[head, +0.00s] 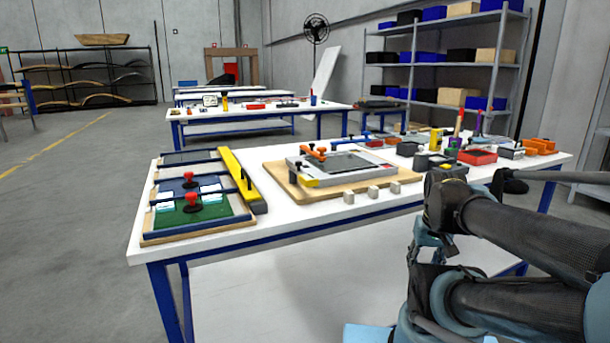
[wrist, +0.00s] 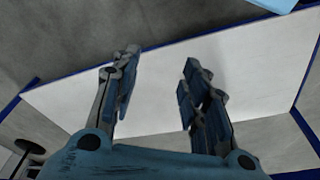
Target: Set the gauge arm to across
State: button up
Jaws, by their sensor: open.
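A grey square frame fixture (head: 345,163) sits on a wooden board (head: 285,178) in the middle of the near white table. An orange arm (head: 313,152) lies on the frame's back left corner and may be the gauge arm; I cannot tell this for sure. A dark post and a yellow piece (head: 310,182) are at the frame's front left corner. My gripper (wrist: 160,65) is open and empty in the wrist view, over a white surface with blue edges. The fixture is not in the wrist view. In the head view my arm is at the lower right, apart from the fixture.
A tray with green and blue panels and red knobs (head: 191,199) lies at the table's left, beside a yellow bar (head: 238,175). Small light blocks (head: 373,191) line the front edge. Bins and tools, including a red bin (head: 477,156), crowd the right side.

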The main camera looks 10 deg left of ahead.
jog(key=shift+c, duration=0.2)
jog(key=w+a+r, duration=0.4)
jog(key=r, duration=0.4)
jog(key=w+a+r+m+g, duration=0.1)
jog(key=w+a+r, duration=0.35)
jog(key=r, duration=0.35)
jog(key=w+a+r, duration=0.4)
jog(key=a+r, duration=0.1)
jog(key=r, duration=0.3)
jog(key=w+a+r+m+g, duration=0.1)
jog(key=w+a+r, duration=0.1)
jog(key=a+r, duration=0.8)
jog(key=w+a+r, duration=0.3)
jog(key=a+r, duration=0.3)
jog(key=a, duration=0.8)
jog(key=f, duration=1.7)
jog(key=shift+s+d+f, duration=0.15)
jog(key=shift+d, duration=0.05)
grip_shut()
